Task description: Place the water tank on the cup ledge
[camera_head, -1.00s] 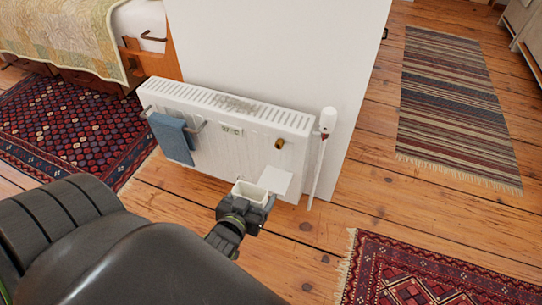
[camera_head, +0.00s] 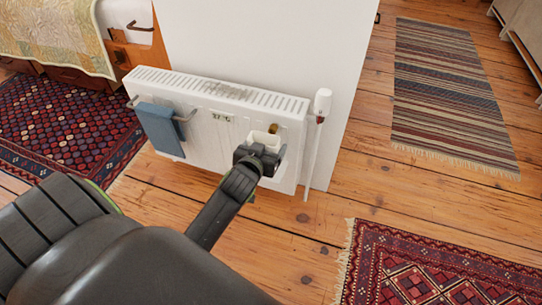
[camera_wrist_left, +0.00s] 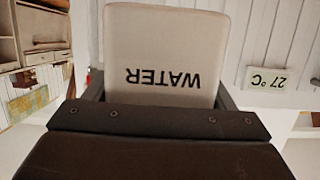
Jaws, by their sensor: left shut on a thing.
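The white water tank (camera_head: 265,138) is an open-topped box held close in front of the radiator's right half. In the left wrist view the tank (camera_wrist_left: 166,50) shows upside-down WATER lettering. My left gripper (camera_head: 262,155) is shut on the tank. The cup ledge is mostly hidden behind the gripper and tank in the head view. I cannot tell whether the tank touches it. My right gripper is not in view.
The white radiator (camera_head: 205,117) carries a blue towel (camera_head: 160,130) on a rail, a temperature label (camera_head: 222,117) and a brass knob (camera_head: 273,128). A white valve and pipe (camera_head: 321,105) stand at its right end. Rugs (camera_head: 425,265) lie on the wooden floor.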

